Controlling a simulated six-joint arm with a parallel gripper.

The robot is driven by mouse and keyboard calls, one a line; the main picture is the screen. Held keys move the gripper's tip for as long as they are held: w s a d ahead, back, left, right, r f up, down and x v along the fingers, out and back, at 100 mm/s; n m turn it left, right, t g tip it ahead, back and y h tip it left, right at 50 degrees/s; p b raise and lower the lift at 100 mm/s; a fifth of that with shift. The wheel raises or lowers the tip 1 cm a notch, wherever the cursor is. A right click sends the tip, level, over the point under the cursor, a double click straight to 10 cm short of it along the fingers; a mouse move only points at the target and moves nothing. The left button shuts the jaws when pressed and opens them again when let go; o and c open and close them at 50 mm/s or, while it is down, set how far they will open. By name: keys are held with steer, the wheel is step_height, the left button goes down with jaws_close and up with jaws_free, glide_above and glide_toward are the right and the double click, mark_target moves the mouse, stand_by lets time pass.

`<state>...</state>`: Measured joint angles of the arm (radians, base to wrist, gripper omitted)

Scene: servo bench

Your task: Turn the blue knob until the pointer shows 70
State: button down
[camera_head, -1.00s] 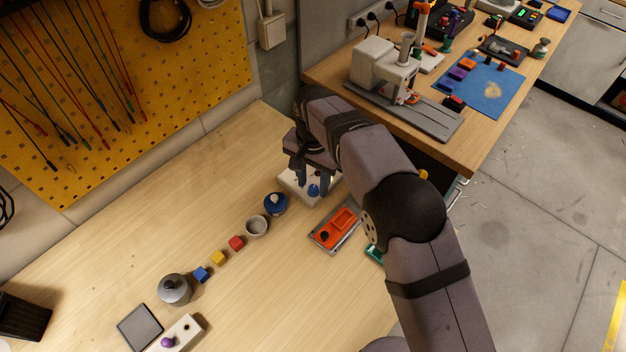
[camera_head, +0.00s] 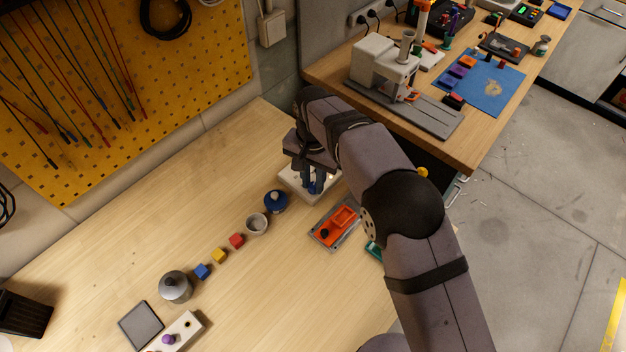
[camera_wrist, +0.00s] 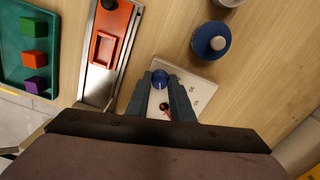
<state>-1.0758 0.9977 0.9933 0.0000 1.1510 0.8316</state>
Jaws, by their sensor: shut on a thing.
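The blue knob (camera_wrist: 160,79) sits on a white panel (camera_wrist: 205,82) with small dark markings, partly legible at best in the wrist view. My gripper (camera_wrist: 161,88) is shut on the knob, with one finger on each side of it. A small dark hub with a thin red pointer (camera_wrist: 166,111) shows between the fingers. I cannot read the value it shows. In the head view my gripper (camera_head: 316,188) stands over the white panel (camera_head: 293,184), and the fingers hide most of the knob.
A blue round container (camera_head: 276,203) and a grey cup (camera_head: 257,224) stand left of the panel. An orange sliding block (camera_head: 345,217) on a metal rail lies just in front. A green tray (camera_wrist: 14,62) holds coloured cubes.

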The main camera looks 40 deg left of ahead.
steer(key=n, duration=0.4)
steer(key=shift+r, duration=0.1)
steer(key=n, duration=0.5)
steer(key=shift+w, duration=0.1)
steer(key=n, duration=0.9)
steer(key=shift+n, duration=0.3)
steer(key=c, duration=1.6)
jaws_free()
steer(key=shift+o, duration=0.2)
steer(key=shift+r, duration=0.1)
